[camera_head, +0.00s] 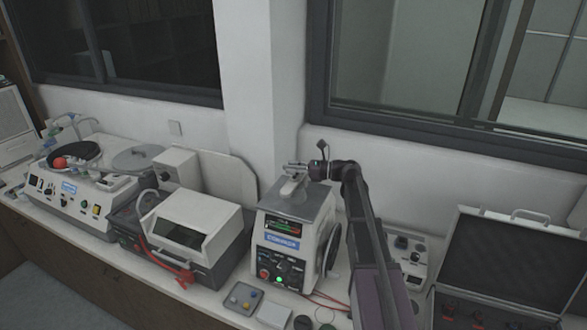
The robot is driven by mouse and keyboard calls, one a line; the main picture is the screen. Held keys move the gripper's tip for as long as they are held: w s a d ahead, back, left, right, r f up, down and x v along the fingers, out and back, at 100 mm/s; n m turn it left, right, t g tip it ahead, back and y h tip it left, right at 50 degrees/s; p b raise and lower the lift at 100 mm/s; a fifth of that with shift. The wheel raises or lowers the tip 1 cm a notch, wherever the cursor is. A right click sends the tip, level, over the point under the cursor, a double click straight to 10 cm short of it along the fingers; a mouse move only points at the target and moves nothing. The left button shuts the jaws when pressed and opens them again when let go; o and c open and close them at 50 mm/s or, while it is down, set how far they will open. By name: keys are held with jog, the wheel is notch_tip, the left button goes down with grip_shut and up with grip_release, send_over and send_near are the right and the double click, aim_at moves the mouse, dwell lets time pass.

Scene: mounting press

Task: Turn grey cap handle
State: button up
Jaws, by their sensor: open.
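The mounting press (288,238) is a white and grey box with a dark control panel and a lit green button. It stands on the bench at the picture's middle. The grey cap handle (291,186) sits on top of the press. My gripper (296,165) is open at the end of my dark arm, pointing left just above the handle. The view is too small to tell whether the fingers touch the handle. My arm rises from the lower right and hides part of the bench behind it.
A white-lidded machine (190,233) with a red clamp stands left of the press. A polishing machine (75,185) is at the far left. An open case (497,262) stands at the right. A small button box (243,298) lies in front. The wall and window are close behind.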

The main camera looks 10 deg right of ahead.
grip_shut()
jog(key=shift+n+g, duration=0.3)
jog(key=shift+g, duration=0.2)
jog(key=n+g, duration=0.3)
jog(key=g, duration=0.1)
jog(key=shift+g+y, duration=0.3)
jog(key=shift+y, duration=0.1)
jog(key=shift+s+n+g, duration=0.15)
jog(key=shift+n+g, duration=1.05)
jog(key=shift+g, duration=0.7)
